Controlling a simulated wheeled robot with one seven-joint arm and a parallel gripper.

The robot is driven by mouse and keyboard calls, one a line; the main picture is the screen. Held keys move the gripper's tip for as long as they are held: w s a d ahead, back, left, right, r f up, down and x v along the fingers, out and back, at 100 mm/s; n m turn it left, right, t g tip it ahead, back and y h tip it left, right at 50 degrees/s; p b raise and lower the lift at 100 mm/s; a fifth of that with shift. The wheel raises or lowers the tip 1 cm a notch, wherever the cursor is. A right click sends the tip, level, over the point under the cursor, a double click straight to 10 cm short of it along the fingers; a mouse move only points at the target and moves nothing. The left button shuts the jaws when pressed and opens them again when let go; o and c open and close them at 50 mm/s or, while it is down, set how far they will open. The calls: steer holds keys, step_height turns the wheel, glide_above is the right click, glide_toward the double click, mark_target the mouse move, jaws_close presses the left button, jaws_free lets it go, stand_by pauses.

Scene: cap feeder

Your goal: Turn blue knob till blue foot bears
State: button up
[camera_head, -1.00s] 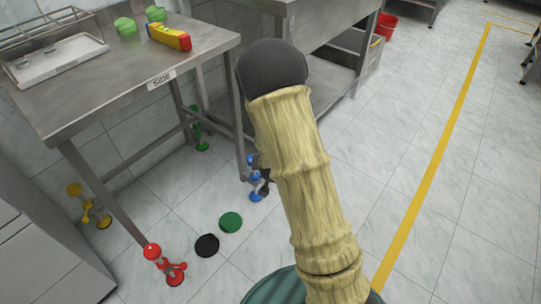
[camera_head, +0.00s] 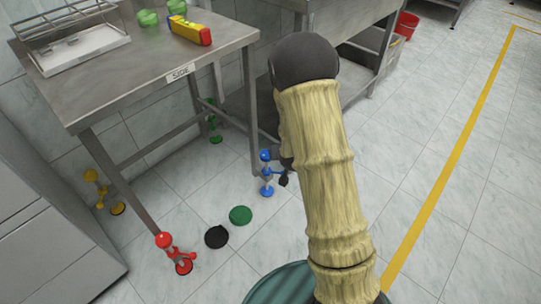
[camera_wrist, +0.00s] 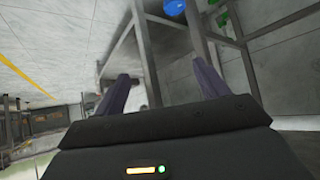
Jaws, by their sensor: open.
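The blue knob (camera_head: 266,155) is at the top of a blue and grey levelling leg under the table's front right corner. The blue foot (camera_head: 267,191) is a round disc below it, at floor level; whether it bears weight cannot be told. My gripper (camera_head: 284,177) shows as a small dark shape just right of the blue leg, partly hidden by my arm. In the wrist view my gripper (camera_wrist: 165,78) has its two fingers apart with nothing between them. A blue round part (camera_wrist: 173,6) shows at the top edge, beyond the fingertips and apart from them.
Red (camera_head: 164,240), yellow (camera_head: 91,175) and green (camera_head: 215,138) parts mark the other legs of the steel table (camera_head: 110,88). Black (camera_head: 217,237) and green (camera_head: 241,215) discs lie on the floor. A second steel table (camera_head: 348,62) stands behind my arm. Floor to the right is clear.

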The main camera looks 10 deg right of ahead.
steer(key=w+d+f+n+t+y, duration=0.1)
steer(key=w+d+f+n+t, duration=0.15)
steer(key=w+f, duration=0.35)
steer(key=n+t+y+b, duration=0.1)
steer(key=n+t+y, duration=0.35)
steer(key=y, duration=0.35)
glide_toward(263, 151)
steer(key=b+x, duration=0.4)
steer(key=b, duration=0.1)
steer(key=f+b+x, duration=0.1)
steer(key=b+x, duration=0.1)
steer(key=shift+w+a+b, duration=0.1)
steer(key=shift+w+b, duration=0.2)
steer(key=shift+w, duration=0.1)
steer(key=shift+w+a, duration=0.25)
steer(key=shift+w, duration=0.35)
steer(key=shift+r, duration=0.1)
